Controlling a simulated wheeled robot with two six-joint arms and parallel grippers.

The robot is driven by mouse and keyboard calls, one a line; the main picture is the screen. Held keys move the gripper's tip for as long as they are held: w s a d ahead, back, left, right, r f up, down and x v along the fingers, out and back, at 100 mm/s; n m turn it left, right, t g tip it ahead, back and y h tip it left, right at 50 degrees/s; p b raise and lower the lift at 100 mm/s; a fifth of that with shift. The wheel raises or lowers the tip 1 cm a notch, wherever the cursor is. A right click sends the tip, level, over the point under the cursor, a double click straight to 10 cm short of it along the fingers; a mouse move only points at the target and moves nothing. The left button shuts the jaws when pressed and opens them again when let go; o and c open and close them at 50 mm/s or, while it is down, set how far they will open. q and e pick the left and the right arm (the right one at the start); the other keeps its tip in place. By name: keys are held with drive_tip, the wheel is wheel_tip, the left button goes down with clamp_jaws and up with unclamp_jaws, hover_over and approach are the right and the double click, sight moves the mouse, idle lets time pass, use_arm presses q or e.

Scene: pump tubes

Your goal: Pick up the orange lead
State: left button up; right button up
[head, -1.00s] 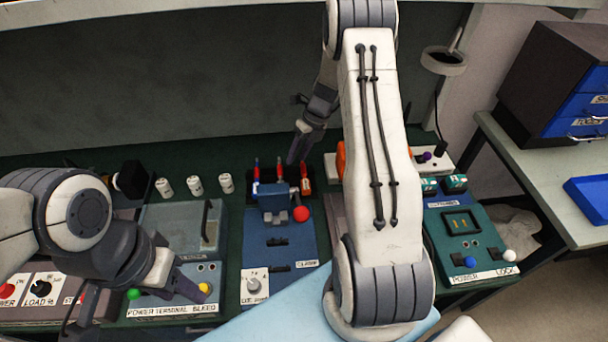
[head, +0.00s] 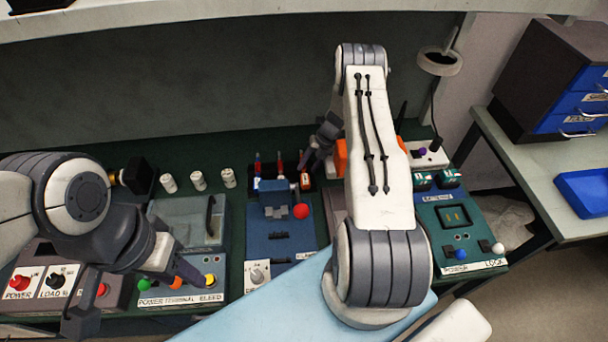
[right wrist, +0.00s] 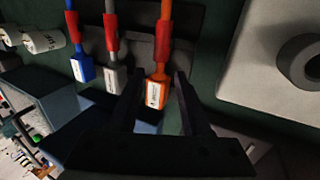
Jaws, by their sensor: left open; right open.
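The orange lead (head: 305,182) stands at the right end of a row of three leads in a dark holder at the back of the bench. In the right wrist view the orange lead (right wrist: 158,88) has a red sleeve and a white label. My right gripper (head: 311,163) is open beside the top of it. In the right wrist view, the orange lead shows between the open fingers (right wrist: 160,98); contact cannot be told. My left gripper (head: 132,292) is open and empty over the front of the bleed panel at the left.
A blue lead (right wrist: 81,62) and a grey lead (right wrist: 113,75) stand left of the orange one. A blue panel with a red knob (head: 302,211) lies in front. White cylinders (head: 198,180) stand to the left, an orange object (head: 341,158) to the right.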

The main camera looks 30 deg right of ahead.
drive_tip(key=shift+x, duration=1.2)
clamp_jaws()
use_arm(q)
drive_tip(key=shift+r, duration=0.5)
drive_tip(key=shift+f, duration=0.1)
use_arm(e)
drive_tip(key=shift+r, duration=0.15)
